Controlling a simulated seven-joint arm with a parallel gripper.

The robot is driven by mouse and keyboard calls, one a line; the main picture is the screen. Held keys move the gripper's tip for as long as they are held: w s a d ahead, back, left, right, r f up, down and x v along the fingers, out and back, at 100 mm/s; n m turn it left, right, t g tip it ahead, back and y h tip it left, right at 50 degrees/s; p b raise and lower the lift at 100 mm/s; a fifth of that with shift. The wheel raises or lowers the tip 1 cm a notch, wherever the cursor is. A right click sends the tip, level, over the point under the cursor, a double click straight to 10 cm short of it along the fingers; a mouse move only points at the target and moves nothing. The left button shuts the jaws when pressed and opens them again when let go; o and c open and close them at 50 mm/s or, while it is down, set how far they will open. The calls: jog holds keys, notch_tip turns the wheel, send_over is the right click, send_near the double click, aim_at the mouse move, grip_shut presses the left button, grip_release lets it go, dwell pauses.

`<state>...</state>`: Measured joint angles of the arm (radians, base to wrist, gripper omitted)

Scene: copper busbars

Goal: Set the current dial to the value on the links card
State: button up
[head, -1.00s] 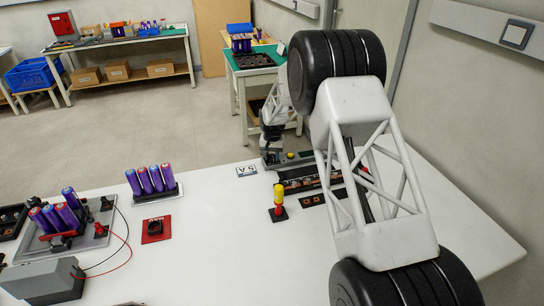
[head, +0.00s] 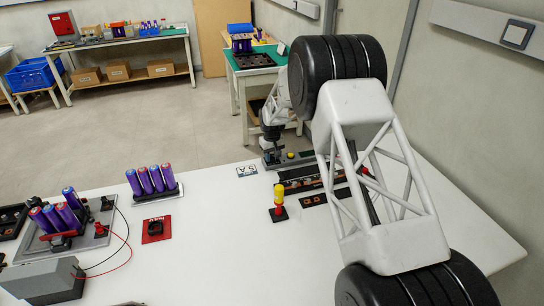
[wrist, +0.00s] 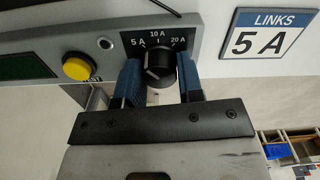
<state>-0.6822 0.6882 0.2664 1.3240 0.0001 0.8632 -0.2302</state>
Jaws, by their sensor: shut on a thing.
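The black round current dial (wrist: 160,76) sits on a grey panel in the wrist view, under the marks 5 A, 10 A and 20 A. The pale mark on its face is too small to read surely against the scale. My gripper (wrist: 158,82) is shut on the dial, with one blue finger on its left side and one on its right. The links card (wrist: 263,35) to the right of the panel reads "LINKS 5 A". It also lies flat on the white table in the head view (head: 247,171). The dial is too small to make out there.
A yellow button (wrist: 76,67) and a dark green display (wrist: 25,67) are left of the dial. In the head view, a yellow-and-red tool (head: 279,200) stands in front of the grey panel. A rack of purple cells (head: 153,181) stands left; open white table lies between.

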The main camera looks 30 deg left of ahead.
aim_at(272, 155)
jog(key=o, duration=0.9)
jog(key=shift+r, duration=0.1)
jog(key=shift+r, duration=3.85)
jog(key=shift+d+r, duration=0.1)
